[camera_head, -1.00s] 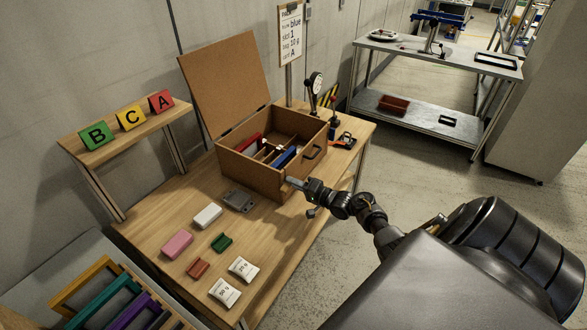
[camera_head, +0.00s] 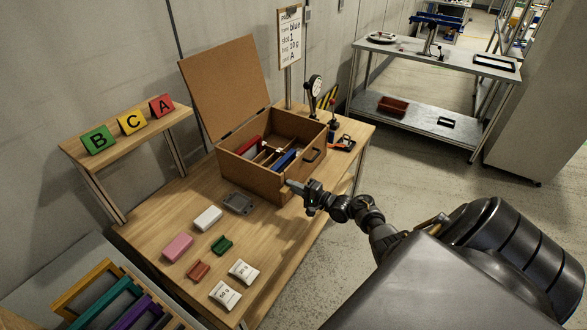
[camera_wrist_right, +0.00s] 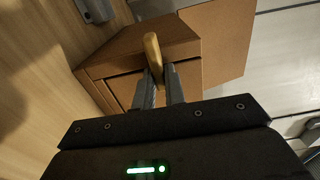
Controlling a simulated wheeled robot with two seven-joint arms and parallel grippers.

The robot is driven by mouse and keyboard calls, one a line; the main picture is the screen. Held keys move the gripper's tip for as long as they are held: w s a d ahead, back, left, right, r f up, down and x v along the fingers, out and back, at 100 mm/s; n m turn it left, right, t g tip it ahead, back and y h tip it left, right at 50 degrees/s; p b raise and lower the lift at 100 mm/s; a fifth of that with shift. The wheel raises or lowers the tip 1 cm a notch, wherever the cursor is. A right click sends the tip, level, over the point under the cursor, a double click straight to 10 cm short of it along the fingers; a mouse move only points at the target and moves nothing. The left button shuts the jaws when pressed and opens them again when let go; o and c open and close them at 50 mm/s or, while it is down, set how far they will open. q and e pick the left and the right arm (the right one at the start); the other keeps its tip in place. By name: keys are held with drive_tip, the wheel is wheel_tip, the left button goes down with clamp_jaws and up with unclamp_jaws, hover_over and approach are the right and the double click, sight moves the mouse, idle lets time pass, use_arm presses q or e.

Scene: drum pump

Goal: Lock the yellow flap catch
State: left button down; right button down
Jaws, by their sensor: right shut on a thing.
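The open wooden box (camera_head: 250,178) stands on the workbench with its lid (camera_head: 222,85) raised at the back. My right gripper (camera_head: 291,185) is at the box's front right corner. In the right wrist view, the right gripper (camera_wrist_right: 160,82) is shut on the yellow flap catch (camera_wrist_right: 152,50), a narrow bar standing out against the box's wooden wall. The fingers cover the catch's lower end, and whether it is locked cannot be told. In the head view the catch is hard to make out behind the fingers. My left gripper is not in view.
The box holds a red block and a blue block (camera_head: 284,159); a dark handle (camera_head: 313,154) is on its right side. A grey device (camera_head: 238,202), a white block (camera_head: 208,218), a pink block (camera_head: 177,247) and pouches (camera_head: 243,272) lie in front. Letter blocks stand on the shelf (camera_head: 127,138).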

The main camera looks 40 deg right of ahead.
drive_tip(key=c, duration=1.5)
unclamp_jaws()
drive_tip(key=shift+o, duration=0.2)
drive_tip(key=v, duration=1.1)
drive_tip(key=shift+b, duration=0.3)
drive_tip(key=shift+w+a+f, duration=0.1)
